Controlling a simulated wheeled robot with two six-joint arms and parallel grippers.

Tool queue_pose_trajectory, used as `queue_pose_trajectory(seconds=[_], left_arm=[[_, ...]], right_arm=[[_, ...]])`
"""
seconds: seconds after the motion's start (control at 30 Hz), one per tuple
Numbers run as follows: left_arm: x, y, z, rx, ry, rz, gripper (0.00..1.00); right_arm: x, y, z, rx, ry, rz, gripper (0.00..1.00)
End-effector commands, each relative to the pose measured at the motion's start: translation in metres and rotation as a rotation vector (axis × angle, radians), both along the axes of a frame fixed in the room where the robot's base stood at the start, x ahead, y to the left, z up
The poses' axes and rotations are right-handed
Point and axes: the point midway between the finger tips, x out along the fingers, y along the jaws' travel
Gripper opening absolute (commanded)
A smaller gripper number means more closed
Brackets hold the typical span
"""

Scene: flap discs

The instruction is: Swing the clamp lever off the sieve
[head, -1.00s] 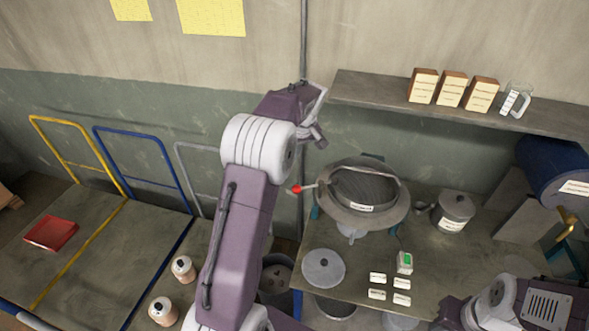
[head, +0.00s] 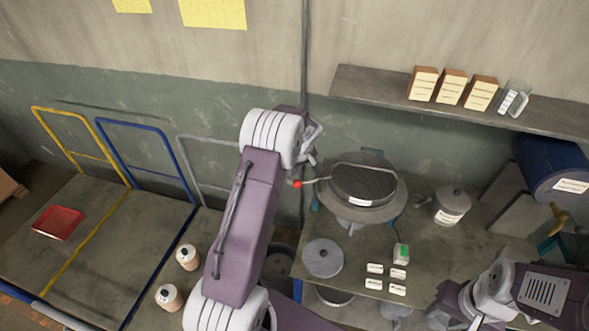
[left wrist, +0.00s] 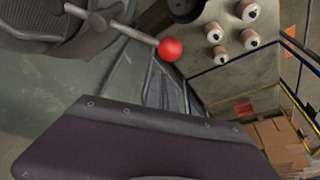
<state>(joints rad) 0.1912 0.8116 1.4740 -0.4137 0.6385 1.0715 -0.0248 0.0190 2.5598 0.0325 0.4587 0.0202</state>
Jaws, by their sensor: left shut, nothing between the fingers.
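The round sieve (head: 364,185), with dark mesh and a wide grey rim, sits on the bench right of centre. The clamp lever (head: 318,181) is a thin rod sticking out left from the sieve's rim, ending in a red ball (head: 297,184). In the left wrist view the red ball (left wrist: 170,49) and rod (left wrist: 132,32) show clearly beside the sieve's rim (left wrist: 85,45). My left gripper (head: 312,160) is shut and empty, just above and behind the ball, apparently apart from it. Its fingertips are hard to make out. My right arm is at the lower right; its gripper's fingers are not distinguishable.
A round lid (head: 322,258), white cards (head: 385,278) and a small green-screened device (head: 401,254) lie on the bench in front. A lidded pot (head: 452,206) stands right of the sieve. A shelf (head: 450,105) overhangs behind. Carts with rails (head: 148,165) stand to the left.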

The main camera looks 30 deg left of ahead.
Motion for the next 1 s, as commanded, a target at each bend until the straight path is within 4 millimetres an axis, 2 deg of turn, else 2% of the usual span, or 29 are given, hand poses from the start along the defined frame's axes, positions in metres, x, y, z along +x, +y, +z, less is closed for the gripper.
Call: queue_pose_trajectory(seconds=[0.17, 0.53, 1.0], left_arm=[[-0.007, -0.011, -0.001, 0.000, 0.000, -0.001, 0.00], [-0.008, -0.012, -0.003, -0.001, -0.002, 0.002, 0.00], [-0.015, -0.017, -0.006, 0.000, -0.001, 0.093, 0.00]], right_arm=[[0.000, 0.000, 0.007, 0.000, 0.000, 0.000, 0.36], [0.000, 0.000, 0.005, 0.000, 0.000, 0.000, 0.36], [0.000, 0.000, -0.016, 0.000, 0.000, 0.000, 0.36]])
